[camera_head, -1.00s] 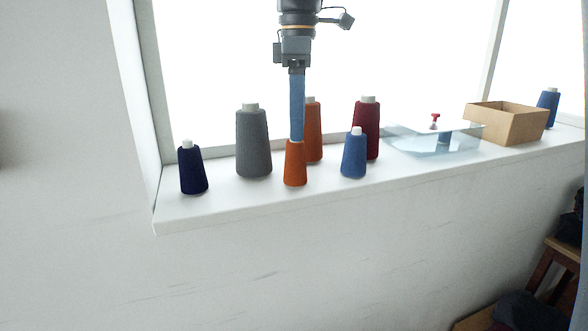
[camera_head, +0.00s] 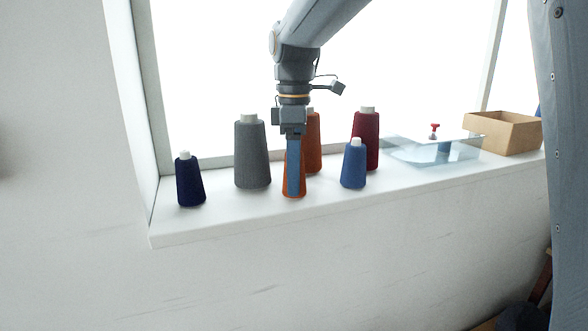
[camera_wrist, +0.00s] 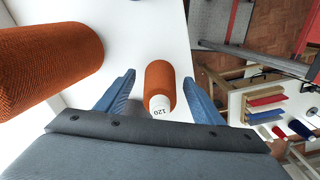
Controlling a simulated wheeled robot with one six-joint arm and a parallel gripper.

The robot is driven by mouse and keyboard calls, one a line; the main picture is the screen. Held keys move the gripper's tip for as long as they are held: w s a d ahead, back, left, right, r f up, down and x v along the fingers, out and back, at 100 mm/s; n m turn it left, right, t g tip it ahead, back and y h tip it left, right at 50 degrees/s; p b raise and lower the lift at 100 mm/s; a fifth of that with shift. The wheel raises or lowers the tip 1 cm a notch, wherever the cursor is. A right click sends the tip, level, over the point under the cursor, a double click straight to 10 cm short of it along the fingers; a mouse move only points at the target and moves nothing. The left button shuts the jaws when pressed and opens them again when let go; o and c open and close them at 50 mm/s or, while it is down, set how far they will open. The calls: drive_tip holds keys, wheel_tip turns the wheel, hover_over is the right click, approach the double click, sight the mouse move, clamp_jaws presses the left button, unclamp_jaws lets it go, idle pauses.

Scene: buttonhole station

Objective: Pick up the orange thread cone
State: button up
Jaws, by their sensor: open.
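A small orange thread cone (camera_head: 303,182) stands upright on the white window sill. In the head view my gripper (camera_head: 293,188) points down and covers most of it. In the wrist view the small cone (camera_wrist: 160,80) lies between the two open blue fingers of my gripper (camera_wrist: 158,90), with a visible gap on each side. Its white top, marked 120, faces the camera. A larger orange cone (camera_head: 314,148) stands just behind, partly hidden by my gripper. It also shows at the left of the wrist view (camera_wrist: 45,55), outside the fingers.
A grey cone (camera_head: 252,155) and a navy cone (camera_head: 190,182) stand to the left. A blue cone (camera_head: 353,168) and a dark red cone (camera_head: 367,140) stand to the right. Farther right are a clear tray (camera_head: 405,152) and a cardboard box (camera_head: 500,135).

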drive_tip(key=shift+f, duration=0.45)
drive_tip(key=c, duration=1.1)
